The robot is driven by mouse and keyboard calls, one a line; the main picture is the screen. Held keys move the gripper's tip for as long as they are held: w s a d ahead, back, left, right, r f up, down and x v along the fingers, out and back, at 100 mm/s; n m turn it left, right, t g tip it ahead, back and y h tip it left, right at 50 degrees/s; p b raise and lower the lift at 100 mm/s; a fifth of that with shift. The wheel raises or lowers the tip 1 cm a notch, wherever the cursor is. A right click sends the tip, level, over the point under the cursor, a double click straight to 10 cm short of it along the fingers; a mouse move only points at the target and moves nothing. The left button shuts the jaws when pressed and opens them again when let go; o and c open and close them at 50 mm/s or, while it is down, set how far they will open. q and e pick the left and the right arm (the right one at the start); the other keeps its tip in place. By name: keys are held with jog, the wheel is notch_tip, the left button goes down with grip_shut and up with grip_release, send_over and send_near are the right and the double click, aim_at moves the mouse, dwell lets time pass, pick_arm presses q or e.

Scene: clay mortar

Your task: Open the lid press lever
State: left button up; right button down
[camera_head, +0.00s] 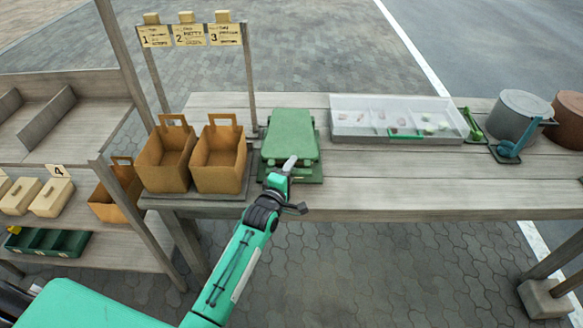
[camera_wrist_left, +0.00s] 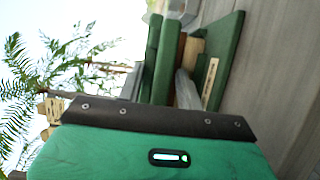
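The green lid press (camera_head: 290,135) sits on the wooden table, with its flat plate on top and a base below. In the left wrist view its green plates (camera_wrist_left: 168,65) stand on edge. My left gripper (camera_head: 289,164) is at the press's near edge, and a pale grey piece shows at its tip. A similar grey piece (camera_wrist_left: 186,90) shows against the press in the left wrist view. I cannot tell whether it is my finger or the lever. The gap between my fingertips is hidden. My right gripper is not in view.
Two brown baskets (camera_head: 218,160) stand close left of the press. A clear tray (camera_head: 395,119) with several small items lies to the right. A grey pot (camera_head: 514,115) stands at the far right. The table front right of the press is clear.

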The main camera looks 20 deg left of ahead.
pick_arm(q)
jog(key=shift+w, duration=0.2)
grip_shut()
